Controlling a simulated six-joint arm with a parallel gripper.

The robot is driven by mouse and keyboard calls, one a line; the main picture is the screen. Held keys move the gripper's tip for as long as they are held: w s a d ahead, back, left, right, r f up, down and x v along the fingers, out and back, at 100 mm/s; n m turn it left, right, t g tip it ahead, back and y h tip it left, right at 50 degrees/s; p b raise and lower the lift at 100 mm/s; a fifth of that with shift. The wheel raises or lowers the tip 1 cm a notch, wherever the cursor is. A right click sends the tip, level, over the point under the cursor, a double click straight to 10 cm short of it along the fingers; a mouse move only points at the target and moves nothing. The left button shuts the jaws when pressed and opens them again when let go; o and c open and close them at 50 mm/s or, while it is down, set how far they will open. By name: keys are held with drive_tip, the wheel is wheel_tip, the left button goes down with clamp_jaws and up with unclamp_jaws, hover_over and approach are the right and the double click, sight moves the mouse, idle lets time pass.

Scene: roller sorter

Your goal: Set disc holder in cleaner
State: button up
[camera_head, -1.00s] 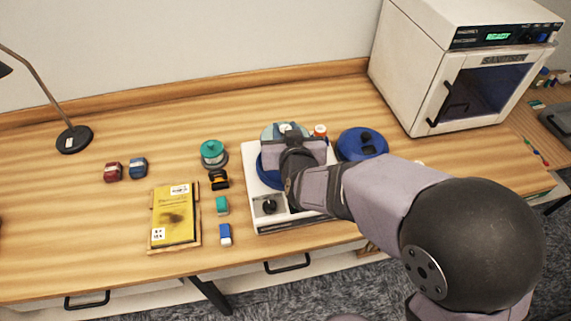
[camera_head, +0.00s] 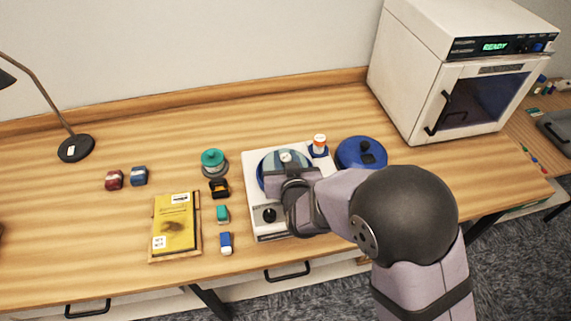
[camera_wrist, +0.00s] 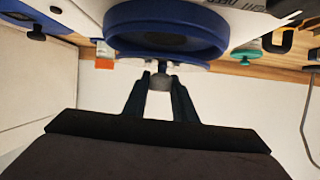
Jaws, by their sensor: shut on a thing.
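My gripper (camera_wrist: 158,85) is shut on a small grey knob (camera_wrist: 159,80) in the wrist view. The knob belongs to the disc holder, whose pale disc (camera_wrist: 135,61) shows edge-on just beyond the fingertips. The cleaner (camera_head: 256,222) is a white box with a round blue bowl (camera_wrist: 195,43). In the head view the pale teal disc holder (camera_head: 273,163) lies over the bowl, partly hidden by my gripper. I cannot tell whether it rests in the bowl or hangs just above it.
A blue lid (camera_head: 361,154) and an orange-capped bottle (camera_head: 319,145) stand right of the disc holder. A teal-topped jar (camera_head: 213,162), small blocks and a yellow booklet (camera_head: 173,225) lie left. A white oven-like cabinet (camera_head: 420,75) stands at the back right.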

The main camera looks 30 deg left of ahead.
drive_tip(key=shift+f, duration=1.5)
drive_tip(key=shift+f, duration=0.1)
drive_tip(key=o, duration=1)
drive_tip(key=shift+o, duration=0.2)
drive_tip(key=shift+p, duration=0.3)
drive_tip(key=shift+s+d+r+b, duration=0.25)
drive_tip(key=shift+s+d+b, duration=0.05)
drive_tip(key=shift+s, duration=0.1)
drive_tip(key=b+v, duration=0.2)
drive_tip(key=v, duration=0.9)
drive_tip(key=shift+r+b, duration=0.1)
drive_tip(key=shift+b, duration=0.25)
